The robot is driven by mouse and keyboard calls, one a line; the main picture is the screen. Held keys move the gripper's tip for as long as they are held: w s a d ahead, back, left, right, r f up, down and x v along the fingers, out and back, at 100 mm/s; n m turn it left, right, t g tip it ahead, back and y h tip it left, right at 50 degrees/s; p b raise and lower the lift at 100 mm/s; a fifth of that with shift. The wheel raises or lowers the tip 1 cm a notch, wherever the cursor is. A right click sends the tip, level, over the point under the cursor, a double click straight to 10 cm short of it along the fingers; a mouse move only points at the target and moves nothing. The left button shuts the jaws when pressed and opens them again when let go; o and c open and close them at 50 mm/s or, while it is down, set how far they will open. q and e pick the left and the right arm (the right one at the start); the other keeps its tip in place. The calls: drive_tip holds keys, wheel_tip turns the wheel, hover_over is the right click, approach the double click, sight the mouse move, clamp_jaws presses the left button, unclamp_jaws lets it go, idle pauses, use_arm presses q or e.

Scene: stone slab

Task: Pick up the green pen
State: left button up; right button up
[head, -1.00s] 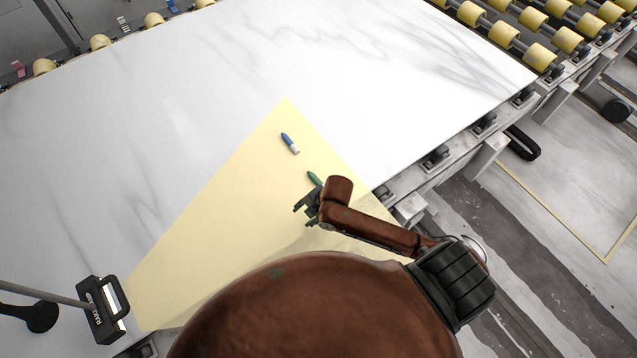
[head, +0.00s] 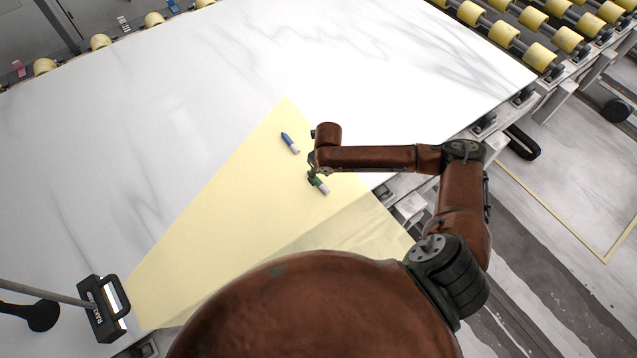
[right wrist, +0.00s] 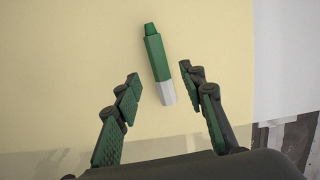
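The green pen (right wrist: 156,56) lies on the yellow area of the slab in the right wrist view, its white end (right wrist: 167,93) toward my gripper. In the head view its white-ended part (head: 322,187) shows below my right gripper (head: 313,177), which hides the rest. Nothing is held. Whether the fingers are at the pen's height is unclear. My left gripper is not in view.
A blue pen (head: 290,142) with a white end lies on the yellow area (head: 230,220), up and left of the green pen. A black-handled tool (head: 101,308) stands at the lower left. The white slab (head: 200,100) is otherwise mostly clear. Rollers (head: 540,57) line the upper right.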

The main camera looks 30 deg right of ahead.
sight(318, 181)
drive_tip(key=f, duration=0.4)
drive_tip(key=shift+w, duration=0.35)
drive_tip(key=shift+c, duration=0.4)
clamp_jaws()
